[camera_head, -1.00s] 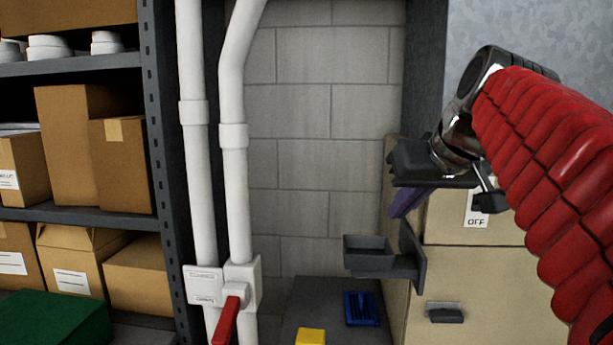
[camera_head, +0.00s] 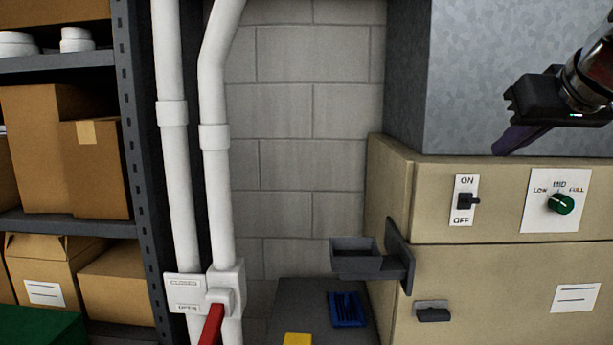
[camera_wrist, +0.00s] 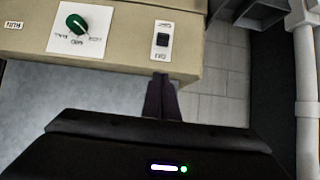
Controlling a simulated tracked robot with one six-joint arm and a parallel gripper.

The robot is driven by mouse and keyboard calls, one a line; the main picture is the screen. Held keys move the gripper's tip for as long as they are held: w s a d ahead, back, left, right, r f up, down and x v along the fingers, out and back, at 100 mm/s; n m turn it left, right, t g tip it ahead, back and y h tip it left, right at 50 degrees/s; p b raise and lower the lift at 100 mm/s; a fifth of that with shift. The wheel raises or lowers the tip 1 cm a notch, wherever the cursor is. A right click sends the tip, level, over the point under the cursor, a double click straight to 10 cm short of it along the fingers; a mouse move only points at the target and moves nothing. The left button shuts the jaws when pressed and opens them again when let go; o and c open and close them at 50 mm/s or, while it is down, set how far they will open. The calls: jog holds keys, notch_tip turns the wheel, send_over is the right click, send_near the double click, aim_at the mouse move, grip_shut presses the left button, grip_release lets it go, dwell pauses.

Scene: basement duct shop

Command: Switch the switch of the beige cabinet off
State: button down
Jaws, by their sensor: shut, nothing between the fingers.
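The beige cabinet (camera_head: 393,190) stands at the right in the head view. Its switch (camera_head: 466,201) is a dark lever on a white plate marked ON above and OFF below. I cannot tell which way the lever is tipped. The switch also shows upside down in the wrist view (camera_wrist: 162,40). My gripper (camera_head: 503,148) is shut and empty, its purple fingers pointing down-left, above and right of the switch in the head view. In the wrist view its fingertips (camera_wrist: 160,77) appear just below the switch plate, with no visible contact.
A green LOW-MID-FULL knob (camera_head: 561,204) sits right of the switch. A grey open bracket tray (camera_head: 355,258) juts out at the cabinet's left. White pipes (camera_head: 215,170) with a red lever (camera_head: 211,325) and a box shelf (camera_head: 60,222) stand farther left.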

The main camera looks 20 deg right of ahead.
jog(key=shift+d, duration=0.1)
dwell(0.3)
send_over(469, 201)
jog(key=d, duration=0.1)
notch_tip(469, 201, down, 6)
jog(key=shift+s+d+r, duration=0.1)
jog(key=shift+r, duration=0.15)
jog(key=shift+s+f, duration=0.2)
jog(key=shift+f, duration=0.4)
jog(key=shift+s+f, duration=0.15)
jog(key=shift+f, duration=0.4)
jog(key=shift+s+f, duration=0.25)
jog(key=shift+f, duration=0.5)
